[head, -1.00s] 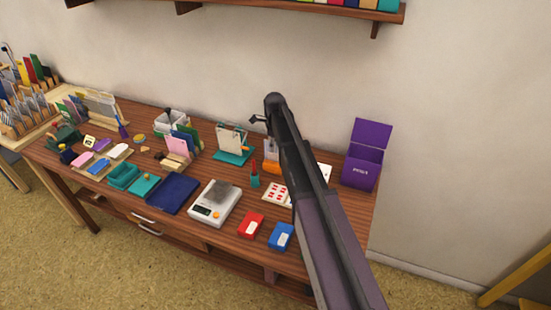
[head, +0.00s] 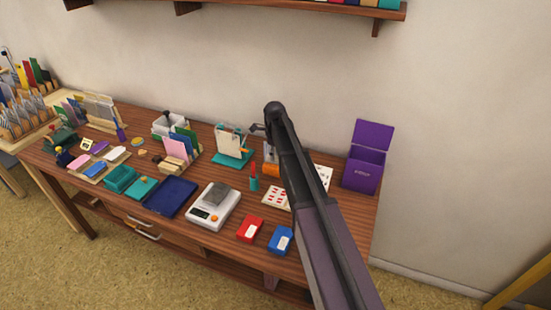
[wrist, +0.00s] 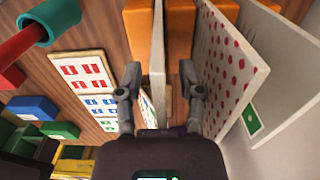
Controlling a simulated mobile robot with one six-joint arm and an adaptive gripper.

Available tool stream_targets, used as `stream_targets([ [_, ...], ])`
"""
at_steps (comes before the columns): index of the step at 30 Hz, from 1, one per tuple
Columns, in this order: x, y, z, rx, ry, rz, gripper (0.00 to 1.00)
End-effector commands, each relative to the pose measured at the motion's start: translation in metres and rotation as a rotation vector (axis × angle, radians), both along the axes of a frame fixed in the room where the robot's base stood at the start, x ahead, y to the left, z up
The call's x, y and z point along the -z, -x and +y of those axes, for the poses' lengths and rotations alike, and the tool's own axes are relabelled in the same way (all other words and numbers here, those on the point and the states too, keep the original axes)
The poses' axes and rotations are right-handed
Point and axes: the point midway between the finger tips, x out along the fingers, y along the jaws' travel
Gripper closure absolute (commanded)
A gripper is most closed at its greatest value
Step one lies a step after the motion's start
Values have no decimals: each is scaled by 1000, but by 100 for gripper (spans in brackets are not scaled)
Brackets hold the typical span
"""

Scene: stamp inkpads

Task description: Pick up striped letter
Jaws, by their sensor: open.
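In the wrist view my gripper (wrist: 159,73) is open, with one finger on each side of a thin pale letter (wrist: 158,45) seen edge-on. The letter stands upright in an orange holder (wrist: 181,35). Its faces are turned away, so I cannot make out stripes on it. I cannot tell whether either finger touches it. In the head view my arm hides most of the orange holder (head: 270,169), and the letter in it is not clear.
A red-dotted letter (wrist: 222,60) stands close right of my gripper. Sheets of stamps (wrist: 85,75) lie to the left. A teal cup (wrist: 50,22) with a red item is at upper left. A purple box (head: 364,165) stands at the table's right end.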

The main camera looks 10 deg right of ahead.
Motion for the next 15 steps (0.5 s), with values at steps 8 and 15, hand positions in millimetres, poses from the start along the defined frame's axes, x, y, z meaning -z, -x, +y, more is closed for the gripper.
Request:
stream_targets([
  [8,0,0,0,0,0,0,100],
  [15,0,0,0,0,0,0,100],
])
